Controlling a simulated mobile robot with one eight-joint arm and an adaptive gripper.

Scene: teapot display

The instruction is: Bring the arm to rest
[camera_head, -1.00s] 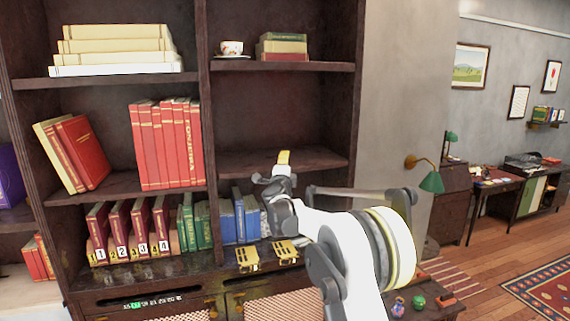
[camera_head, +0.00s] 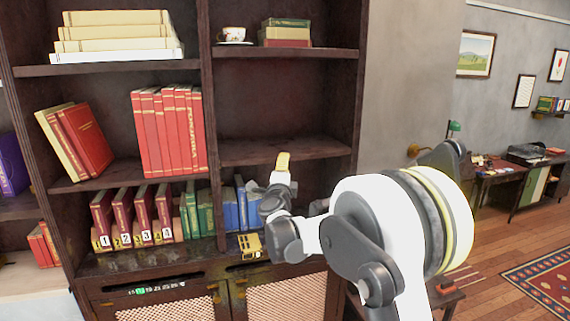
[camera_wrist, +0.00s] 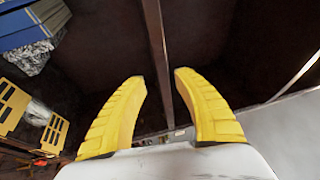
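My gripper (camera_wrist: 160,95) shows in the wrist view with its two yellow fingers spread apart and nothing between them. In the head view my gripper (camera_head: 283,162) is seen from behind and the side, in front of the right bookcase column, with a yellow finger pointing up near the edge of the middle shelf (camera_head: 270,151). My white and grey arm covers the lower right of the head view. It hides part of the lower shelf and the cabinet.
The bookcase holds red books (camera_head: 168,132), green books (camera_head: 196,210) and blue books (camera_head: 241,208). A teacup (camera_head: 233,34) stands on the upper shelf. A yellow object (camera_head: 250,245) sits on the lower ledge. The middle right shelf is empty. Open floor (camera_head: 500,250) lies to the right.

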